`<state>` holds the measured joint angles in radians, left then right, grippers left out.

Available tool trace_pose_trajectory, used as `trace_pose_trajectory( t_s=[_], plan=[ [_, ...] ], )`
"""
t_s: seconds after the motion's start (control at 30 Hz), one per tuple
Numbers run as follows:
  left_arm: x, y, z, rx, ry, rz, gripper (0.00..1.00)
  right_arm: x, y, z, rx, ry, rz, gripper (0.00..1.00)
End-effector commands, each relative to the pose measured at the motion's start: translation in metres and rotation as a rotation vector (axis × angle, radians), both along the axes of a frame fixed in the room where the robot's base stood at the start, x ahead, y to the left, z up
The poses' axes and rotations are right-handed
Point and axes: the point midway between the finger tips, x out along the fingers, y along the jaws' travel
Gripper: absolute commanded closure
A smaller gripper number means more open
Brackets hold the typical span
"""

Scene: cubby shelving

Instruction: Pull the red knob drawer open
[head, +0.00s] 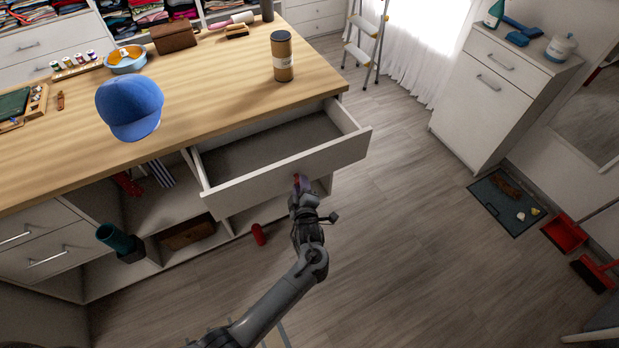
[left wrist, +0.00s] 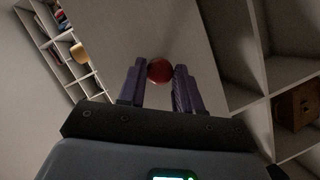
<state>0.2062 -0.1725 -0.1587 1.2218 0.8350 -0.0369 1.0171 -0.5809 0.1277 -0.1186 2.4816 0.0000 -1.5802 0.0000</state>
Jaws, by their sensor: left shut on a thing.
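The drawer (head: 285,165) is pulled well out of the wooden-topped counter, and its grey inside looks empty. Its red knob shows in the left wrist view (left wrist: 160,70) as a round red ball on the pale drawer front. My left gripper (head: 299,184) is at the middle of the drawer front. In the left wrist view its two purple fingers (left wrist: 159,82) stand on either side of the knob, shut on it. The gripper hides most of the knob in the head view. My right gripper is not in view.
A blue cap (head: 130,106) and a brown jar (head: 282,56) stand on the counter top (head: 215,80). Open cubbies lie below, with a red cylinder (head: 259,234) near their front. The floor (head: 400,220) to the right of the drawer is clear.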

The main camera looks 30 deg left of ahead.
Motion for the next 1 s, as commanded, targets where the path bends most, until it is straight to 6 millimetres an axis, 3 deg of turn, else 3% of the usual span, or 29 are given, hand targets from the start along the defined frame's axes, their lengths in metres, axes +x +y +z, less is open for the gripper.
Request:
trace_pose_trajectory(
  t_s=[0.47,0.5,0.63,1.0],
  plan=[
    [-0.0080,0.0029,-0.0014,0.003,0.003,0.014,1.00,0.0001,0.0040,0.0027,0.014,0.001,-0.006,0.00],
    [-0.0080,0.0030,-0.0013,0.003,0.003,0.014,0.60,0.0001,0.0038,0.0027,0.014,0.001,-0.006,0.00],
    [-0.0080,0.0032,-0.0012,0.003,0.003,0.014,0.41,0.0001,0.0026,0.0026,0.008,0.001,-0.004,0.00],
    [-0.0083,0.0028,-0.0003,0.003,0.003,0.014,0.41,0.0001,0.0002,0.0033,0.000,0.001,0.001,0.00]
  ],
)
